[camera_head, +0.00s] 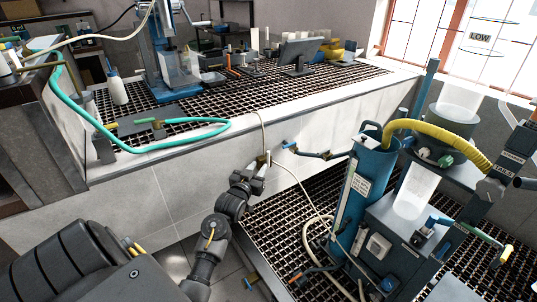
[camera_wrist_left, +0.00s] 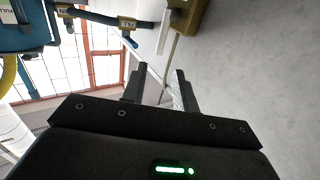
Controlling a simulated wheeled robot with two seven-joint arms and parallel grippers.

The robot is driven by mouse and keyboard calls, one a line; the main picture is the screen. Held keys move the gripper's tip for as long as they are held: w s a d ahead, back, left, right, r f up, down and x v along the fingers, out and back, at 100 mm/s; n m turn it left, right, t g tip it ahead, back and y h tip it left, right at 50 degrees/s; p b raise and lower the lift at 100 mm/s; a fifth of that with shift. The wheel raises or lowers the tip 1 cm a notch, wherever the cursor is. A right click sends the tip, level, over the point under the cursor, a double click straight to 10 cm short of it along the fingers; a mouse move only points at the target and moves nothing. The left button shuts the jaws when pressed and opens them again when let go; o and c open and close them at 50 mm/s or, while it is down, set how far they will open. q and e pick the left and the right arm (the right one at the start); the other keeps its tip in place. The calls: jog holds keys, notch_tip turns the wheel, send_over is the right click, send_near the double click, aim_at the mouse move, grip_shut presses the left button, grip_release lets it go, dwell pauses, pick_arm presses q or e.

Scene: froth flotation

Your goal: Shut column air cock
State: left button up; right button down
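A small brass-coloured fitting (camera_head: 262,159) sits on the pale wall below the bench edge, with a thin cream hose (camera_head: 287,170) attached. It looks like a cock, but I cannot read a label on it. It shows at the top of the left wrist view (camera_wrist_left: 194,16), beside a white bar (camera_wrist_left: 162,32) that may be its lever. My left gripper (camera_head: 256,176) is just below the fitting. In the left wrist view its fingers (camera_wrist_left: 160,74) are apart and nothing is clearly held; the hose passes between or behind them. My right gripper is not in view.
The blue column (camera_head: 361,190) with a yellow hose (camera_head: 440,132) stands further right on a grating. A teal hose (camera_head: 195,121) lies on the bench. Open wall is left of my gripper.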

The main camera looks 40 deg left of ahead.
aim_at(268, 154)
pick_arm(q)
jog(key=x, duration=1)
jog(key=shift+w, duration=0.1)
grip_shut()
